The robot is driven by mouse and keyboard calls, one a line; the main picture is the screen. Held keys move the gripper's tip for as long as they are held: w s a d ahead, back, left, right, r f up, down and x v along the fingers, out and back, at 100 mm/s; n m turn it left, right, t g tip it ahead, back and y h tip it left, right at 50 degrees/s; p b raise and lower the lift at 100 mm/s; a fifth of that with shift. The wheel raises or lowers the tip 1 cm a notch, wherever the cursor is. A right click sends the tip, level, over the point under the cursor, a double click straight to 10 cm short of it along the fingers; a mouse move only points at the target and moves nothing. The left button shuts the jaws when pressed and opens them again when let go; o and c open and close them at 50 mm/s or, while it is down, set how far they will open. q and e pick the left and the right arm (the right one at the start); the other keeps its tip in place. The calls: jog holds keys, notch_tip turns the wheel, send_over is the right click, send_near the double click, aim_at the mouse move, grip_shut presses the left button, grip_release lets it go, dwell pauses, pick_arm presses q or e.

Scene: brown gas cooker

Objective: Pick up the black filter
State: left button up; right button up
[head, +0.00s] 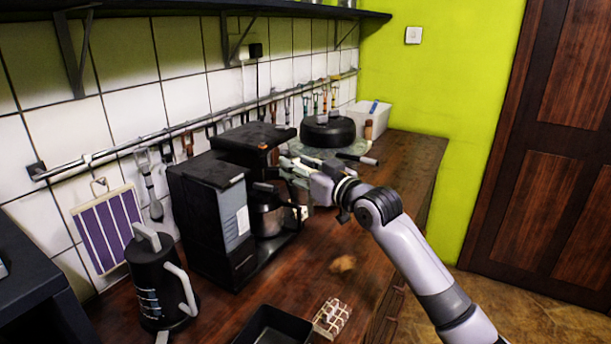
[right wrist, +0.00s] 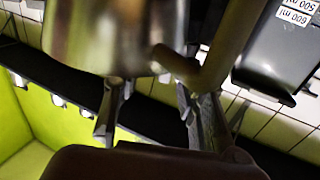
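The coffee machine (head: 212,215) is black and grey and stands on the wooden counter against the tiled wall. A black part that looks like the filter (head: 264,188) sits in its front opening, above a metal jug (head: 268,218). My right gripper (head: 290,172) is at the front of the machine, close to the black part. In the right wrist view, the two fingers of my right gripper (right wrist: 158,115) are spread apart. A shiny rounded body (right wrist: 105,38) and a handle-like bar (right wrist: 215,62) are close beyond them; I cannot tell whether they touch. My left gripper is out of view.
A black kettle (head: 155,285) stands left of the machine. A black tray (head: 272,328) and a checked cloth-like item (head: 332,317) lie at the counter's front. A dark pot (head: 327,131) and a white box (head: 370,118) are at the far end. Utensils hang from the rail (head: 120,148).

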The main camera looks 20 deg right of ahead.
jog(key=shift+x, duration=1.15)
jog(key=shift+c, duration=0.5)
grip_shut()
